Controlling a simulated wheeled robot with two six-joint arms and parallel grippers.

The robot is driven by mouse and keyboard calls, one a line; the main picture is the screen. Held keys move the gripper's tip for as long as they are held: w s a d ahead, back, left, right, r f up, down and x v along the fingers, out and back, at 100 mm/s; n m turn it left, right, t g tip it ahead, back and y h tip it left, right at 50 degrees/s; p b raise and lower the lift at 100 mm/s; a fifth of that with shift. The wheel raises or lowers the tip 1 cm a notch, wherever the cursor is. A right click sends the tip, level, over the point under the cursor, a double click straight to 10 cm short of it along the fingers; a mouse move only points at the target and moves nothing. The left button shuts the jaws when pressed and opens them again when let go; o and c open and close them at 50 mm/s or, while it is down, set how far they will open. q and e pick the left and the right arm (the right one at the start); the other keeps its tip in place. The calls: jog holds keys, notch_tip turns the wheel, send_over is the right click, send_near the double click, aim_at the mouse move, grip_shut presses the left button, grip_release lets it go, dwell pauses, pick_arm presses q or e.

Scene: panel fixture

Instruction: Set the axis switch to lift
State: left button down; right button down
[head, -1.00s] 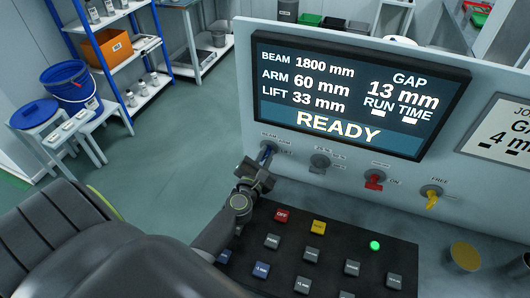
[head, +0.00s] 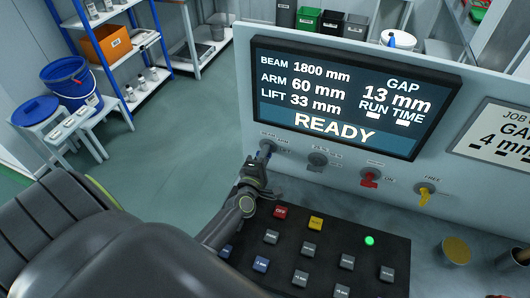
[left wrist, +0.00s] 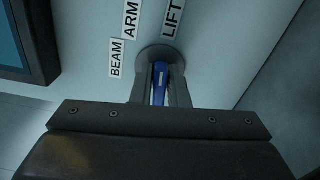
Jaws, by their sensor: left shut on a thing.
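The axis switch (head: 266,147) is a blue lever on a round grey base at the lower left of the upright panel. The left wrist view shows the blue lever (left wrist: 160,80) with a white mark, between the two fingers. The labels BEAM (left wrist: 115,58), ARM (left wrist: 131,18) and LIFT (left wrist: 172,18) stand around its base. My left gripper (head: 259,160) is shut on the lever; in the left wrist view its fingers (left wrist: 160,92) flank it. I cannot tell for sure which label the lever points to. My right gripper is not in view.
The screen (head: 345,95) reads READY, with LIFT 33 mm. A grey switch (head: 317,160), a red switch (head: 370,177) and a yellow switch (head: 425,192) sit to the right. A black keypad (head: 325,250) with several buttons lies below, close to my left arm.

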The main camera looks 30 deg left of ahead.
pick_arm(q)
jog(key=shift+f+m, duration=0.1)
jog(key=shift+m, duration=0.6)
jog(key=c, duration=1.5)
grip_release()
jog(key=shift+s, duration=0.1)
jog(key=b+v, duration=0.1)
jog(key=v, duration=0.3)
jog(key=b+v, duration=0.1)
jog(key=v, duration=0.3)
jog(key=shift+s+f, duration=0.15)
jog(key=shift+f, duration=0.05)
jog(key=b+v, duration=0.4)
jog(key=v, duration=0.3)
jog(key=shift+f, duration=0.15)
jog(key=shift+s+d+r+b, duration=0.1)
jog(key=shift+s+r+b, duration=0.05)
jog(key=shift+s+b, duration=0.35)
jog(key=shift+s+d+r+b, duration=0.1)
jog(key=shift+s+r+b, duration=0.05)
jog(key=shift+s+b, duration=0.35)
